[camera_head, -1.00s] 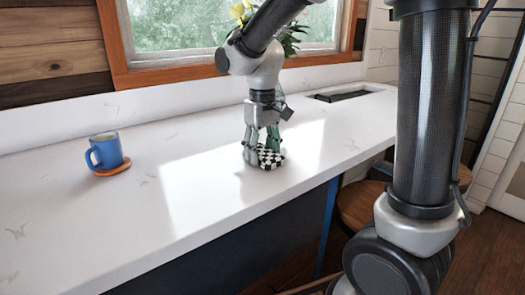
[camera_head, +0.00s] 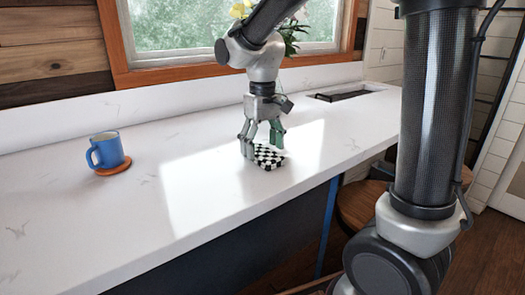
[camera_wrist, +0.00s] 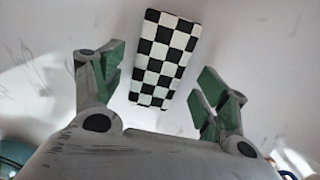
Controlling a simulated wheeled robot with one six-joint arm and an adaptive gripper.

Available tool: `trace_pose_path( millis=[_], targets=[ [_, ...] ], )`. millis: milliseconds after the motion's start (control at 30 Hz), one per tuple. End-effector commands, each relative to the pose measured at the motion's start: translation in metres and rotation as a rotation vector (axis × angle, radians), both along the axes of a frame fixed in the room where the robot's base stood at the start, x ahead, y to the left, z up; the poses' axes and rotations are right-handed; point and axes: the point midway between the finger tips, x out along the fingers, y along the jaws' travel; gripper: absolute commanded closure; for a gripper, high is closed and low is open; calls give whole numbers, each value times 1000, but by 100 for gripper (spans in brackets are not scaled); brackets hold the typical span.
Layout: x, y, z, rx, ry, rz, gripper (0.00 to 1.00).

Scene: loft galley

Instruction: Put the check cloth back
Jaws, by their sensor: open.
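The check cloth (camera_head: 268,157) is a folded black-and-white checkered piece lying on the white counter. In the wrist view the cloth (camera_wrist: 164,60) is a slightly tilted rectangle, lying beyond and between the fingers. My gripper (camera_head: 262,150) is just above the counter at the cloth, fingers pointing down. In the wrist view my gripper (camera_wrist: 158,92) has its two green-padded fingers spread wide, with a gap on each side of the cloth. It is open and holds nothing.
A blue mug (camera_head: 106,150) stands on an orange coaster (camera_head: 114,168) at the left of the counter (camera_head: 140,215). Yellow flowers (camera_head: 240,9) are behind my arm by the window. A dark-rimmed recess (camera_head: 345,95) is at the back right. The counter between mug and cloth is clear.

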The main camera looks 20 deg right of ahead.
Motion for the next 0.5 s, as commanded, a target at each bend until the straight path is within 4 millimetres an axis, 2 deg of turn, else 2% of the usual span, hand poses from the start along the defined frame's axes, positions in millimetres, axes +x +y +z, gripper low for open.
trace_pose_path(
  millis=[300,500],
  targets=[
    [1,0,72,2,-5,0,26],
    [0,0,99,1,-3,0,26]
  ],
)
